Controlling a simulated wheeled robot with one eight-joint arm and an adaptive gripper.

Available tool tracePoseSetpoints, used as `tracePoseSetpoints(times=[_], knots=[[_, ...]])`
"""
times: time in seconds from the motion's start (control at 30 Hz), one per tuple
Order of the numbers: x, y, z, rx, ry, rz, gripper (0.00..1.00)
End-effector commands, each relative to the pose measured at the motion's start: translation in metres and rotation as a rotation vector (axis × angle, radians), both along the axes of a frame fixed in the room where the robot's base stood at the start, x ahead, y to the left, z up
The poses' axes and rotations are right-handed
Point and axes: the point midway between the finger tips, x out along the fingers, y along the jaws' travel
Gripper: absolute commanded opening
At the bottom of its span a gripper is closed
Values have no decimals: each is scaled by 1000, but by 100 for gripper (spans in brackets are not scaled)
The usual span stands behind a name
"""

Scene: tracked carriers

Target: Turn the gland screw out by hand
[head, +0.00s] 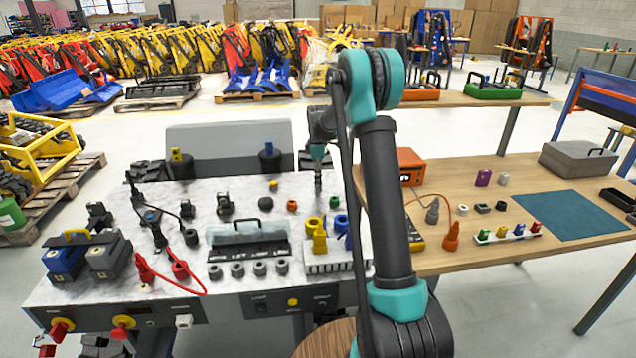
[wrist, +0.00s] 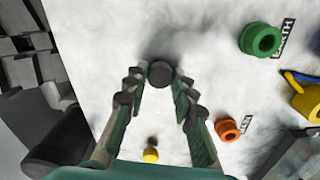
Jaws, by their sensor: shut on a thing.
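The gland screw appears to be a dark round piece (wrist: 161,74), seen end-on in the wrist view between my fingertips. My gripper (wrist: 160,80) is shut on it, one finger at each side. Its lower part and whatever it sits in are hidden, so I cannot tell how far in the thread it is. In the head view my gripper (head: 318,184) points down close over the right back part of the speckled white bench top. The gland screw cannot be made out there.
A green ring (wrist: 262,40), an orange ring (wrist: 228,130) and a small yellow piece (wrist: 151,155) stand near my gripper. On the bench are a clear-covered case (head: 247,233), a red lead (head: 180,272) and yellow and blue parts (head: 318,236). A wooden table (head: 470,250) adjoins right.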

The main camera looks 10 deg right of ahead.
Motion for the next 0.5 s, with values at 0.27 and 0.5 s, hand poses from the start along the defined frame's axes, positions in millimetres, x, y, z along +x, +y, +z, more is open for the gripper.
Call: tracePoseSetpoints(times=[0.27,0.5], knots=[[0,0,0,0,0,352,4],[0,0,0,0,1,598,4]])
